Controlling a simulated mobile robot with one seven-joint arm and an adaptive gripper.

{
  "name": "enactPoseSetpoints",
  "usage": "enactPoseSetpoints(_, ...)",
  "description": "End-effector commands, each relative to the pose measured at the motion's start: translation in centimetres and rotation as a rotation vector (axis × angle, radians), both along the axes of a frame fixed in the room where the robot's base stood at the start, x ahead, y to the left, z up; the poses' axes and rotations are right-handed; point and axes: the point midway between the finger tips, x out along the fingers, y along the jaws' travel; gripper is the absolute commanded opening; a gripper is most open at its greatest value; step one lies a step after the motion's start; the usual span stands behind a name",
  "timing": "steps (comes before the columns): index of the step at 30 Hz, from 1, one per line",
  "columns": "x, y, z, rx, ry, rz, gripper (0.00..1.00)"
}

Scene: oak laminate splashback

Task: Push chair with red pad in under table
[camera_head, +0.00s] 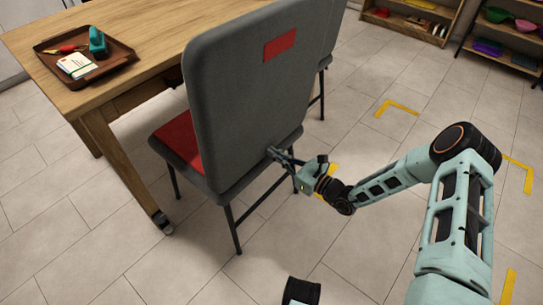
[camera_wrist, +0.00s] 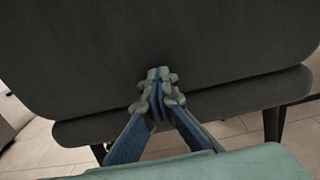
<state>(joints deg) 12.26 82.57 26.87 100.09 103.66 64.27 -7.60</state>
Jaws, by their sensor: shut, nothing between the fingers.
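The chair with the red pad (camera_head: 178,141) stands at the right side of the wooden table (camera_head: 133,40). Its grey backrest (camera_head: 243,103) carries a small red patch and faces my arm. The front of its seat is near the table's edge and leg. My gripper (camera_head: 273,152) is shut and empty, its tips at the lower part of the backrest. In the wrist view the shut fingertips (camera_wrist: 157,73) lie against or just before the dark backrest (camera_wrist: 80,50); I cannot tell whether they touch. The chair's far legs are partly hidden.
A brown tray (camera_head: 115,62) with a teal object, a card and a red item lies on the table. Another dark chair (camera_head: 325,62) stands behind this one. Shelves (camera_head: 508,44) with bowls stand at the back right. Tiled floor with yellow corner marks (camera_head: 398,106) is open at right.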

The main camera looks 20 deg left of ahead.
Motion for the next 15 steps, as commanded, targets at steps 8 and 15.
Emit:
enactPoseSetpoints(8,0.6,2.3,0.2,0.006,-0.003,0.005,0.00)
enactPoseSetpoints(15,1.2,3.8,0.3,0.006,-0.003,0.005,0.00)
